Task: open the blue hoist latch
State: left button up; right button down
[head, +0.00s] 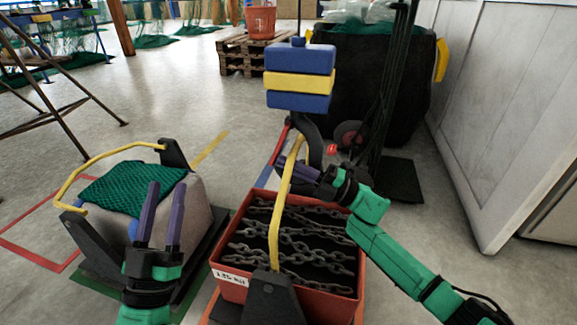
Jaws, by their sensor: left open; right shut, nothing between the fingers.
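The hoist block (300,82), blue with a yellow middle band, hangs above the red bin. A dark hook (311,142) shows below it, by the top of the bin's yellow handle (281,215). I cannot make out a separate latch. My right gripper (285,168) is shut and empty, its purple fingertips close to the handle just below the hook; I cannot tell whether they touch it. My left gripper (164,196) is open and empty, pointing up in front of the grey container with green netting, left of the red bin.
The red bin (233,280) holds chains. The grey container (196,205) has green netting (130,188) and a yellow handle (98,160). A dark post (388,90) and black sack (410,85) stand behind. A pale wall (500,110) is at right.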

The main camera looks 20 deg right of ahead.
pick_arm(q)
jog(key=shift+r, duration=0.3)
pick_arm(e)
jog(key=shift+a, duration=0.1)
pick_arm(q)
jog(key=shift+s, duration=0.1)
